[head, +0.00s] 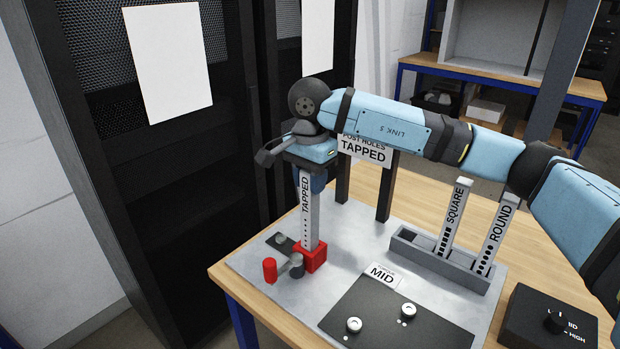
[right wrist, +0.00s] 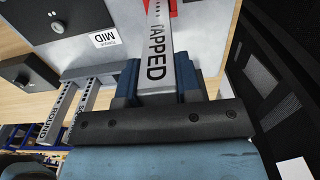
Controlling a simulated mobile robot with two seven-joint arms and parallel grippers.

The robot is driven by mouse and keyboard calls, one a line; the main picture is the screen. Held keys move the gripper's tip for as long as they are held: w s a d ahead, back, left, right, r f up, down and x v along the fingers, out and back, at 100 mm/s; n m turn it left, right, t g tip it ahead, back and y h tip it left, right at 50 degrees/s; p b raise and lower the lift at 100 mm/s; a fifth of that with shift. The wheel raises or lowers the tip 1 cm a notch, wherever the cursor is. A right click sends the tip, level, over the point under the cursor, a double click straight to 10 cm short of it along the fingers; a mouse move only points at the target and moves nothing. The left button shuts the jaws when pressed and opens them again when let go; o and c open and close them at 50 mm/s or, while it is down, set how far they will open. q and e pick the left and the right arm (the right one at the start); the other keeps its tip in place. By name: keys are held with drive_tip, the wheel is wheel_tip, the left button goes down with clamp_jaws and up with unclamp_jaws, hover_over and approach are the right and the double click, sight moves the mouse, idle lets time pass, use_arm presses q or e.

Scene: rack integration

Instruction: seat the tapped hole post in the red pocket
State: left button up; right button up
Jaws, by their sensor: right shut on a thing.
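The tapped hole post (head: 307,212) is a light grey upright bar lettered TAPPED. My right gripper (head: 311,174) is shut on its upper part; the fingers also show around it in the right wrist view (right wrist: 163,88), where the post (right wrist: 158,48) runs away toward the pocket. The red pocket (head: 316,258) is a small red block on the grey plate. The post's lower end meets the top of the pocket and looks inside it; how deep it sits is hidden. My left gripper is not in view.
A red cylinder (head: 269,270) and a grey knob (head: 295,270) are beside the pocket. A grey holder (head: 430,261) at right bears the SQUARE post (head: 453,215) and ROUND post (head: 495,235). A dark mat (head: 395,325) and black dial box (head: 545,325) lie in front. Black racks (head: 150,180) stand close at left.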

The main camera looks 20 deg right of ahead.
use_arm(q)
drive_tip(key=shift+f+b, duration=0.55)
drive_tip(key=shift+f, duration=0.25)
use_arm(e)
drive_tip(key=shift+f, duration=0.75)
drive_tip(key=o, duration=1.1)
drive_tip(key=shift+o, duration=0.2)
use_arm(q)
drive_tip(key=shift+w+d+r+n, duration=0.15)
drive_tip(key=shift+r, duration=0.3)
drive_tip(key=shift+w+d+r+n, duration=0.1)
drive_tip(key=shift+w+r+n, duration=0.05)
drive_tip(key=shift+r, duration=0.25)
use_arm(e)
wheel_tip(320, 180, up, 14)
